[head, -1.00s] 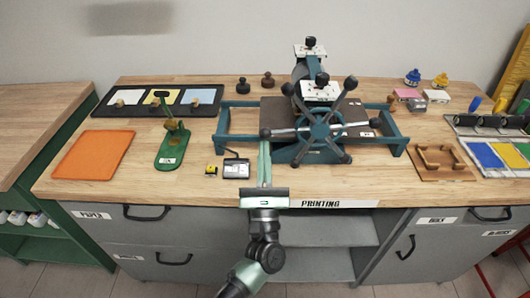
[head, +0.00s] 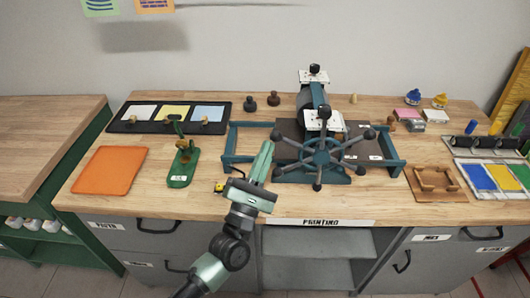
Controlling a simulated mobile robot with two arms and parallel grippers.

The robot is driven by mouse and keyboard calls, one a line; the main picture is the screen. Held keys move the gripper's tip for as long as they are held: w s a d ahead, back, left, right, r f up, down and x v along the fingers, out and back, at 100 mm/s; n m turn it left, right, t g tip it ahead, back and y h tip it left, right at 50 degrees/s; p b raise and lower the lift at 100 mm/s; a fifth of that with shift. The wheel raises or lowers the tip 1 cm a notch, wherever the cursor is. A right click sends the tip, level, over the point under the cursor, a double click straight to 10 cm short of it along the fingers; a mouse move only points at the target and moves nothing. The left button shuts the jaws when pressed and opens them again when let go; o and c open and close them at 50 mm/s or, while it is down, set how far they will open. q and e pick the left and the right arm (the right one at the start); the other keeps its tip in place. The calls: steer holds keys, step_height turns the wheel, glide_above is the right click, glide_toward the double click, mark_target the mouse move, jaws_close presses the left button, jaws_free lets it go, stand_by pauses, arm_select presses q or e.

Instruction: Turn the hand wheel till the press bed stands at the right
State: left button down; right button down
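The blue-green hand wheel (head: 319,153) stands on the front of the press, with several knobbed spokes around its hub. The dark press bed (head: 289,127) lies behind it in the blue-green frame (head: 236,158), somewhat right of the frame's middle; the wheel and press body partly hide it. My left gripper (head: 268,146) reaches up from below, just left of the wheel. Its fingers look close together with nothing between them. Their tips are close to the wheel's upper left knob (head: 277,135); I cannot tell if they touch it. My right gripper is out of view.
A green stamp stand (head: 183,168) and an orange mat (head: 110,170) lie left of my gripper. A small yellow-black item (head: 219,187) sits beside my gripper. A wooden holder (head: 436,182) and a colour tray (head: 492,178) are at the right. Bare tabletop lies in front of the wheel.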

mark_target(278, 133)
arm_select(q)
steer(key=d+r+m+g+h+p, duration=0.1)
steer(key=r+m+p, duration=0.1)
steer(key=r+m+g+p, duration=0.1)
steer(key=r+m+p, duration=0.1)
steer(key=d+r+m+g+h+p, duration=0.1)
steer(key=r+m, duration=0.1)
steer(key=shift+d+r+h+p, duration=0.25)
steer(key=shift+d+h+p, duration=0.05)
steer(key=shift+d+p, duration=0.1)
steer(key=shift+w+d+r+p, duration=0.1)
steer(key=shift+d+r+p, duration=0.5)
steer(key=shift+d+r, duration=0.65)
steer(key=shift+d+f, duration=0.1)
steer(key=shift+d, duration=0.05)
steer(key=shift+f, duration=0.1)
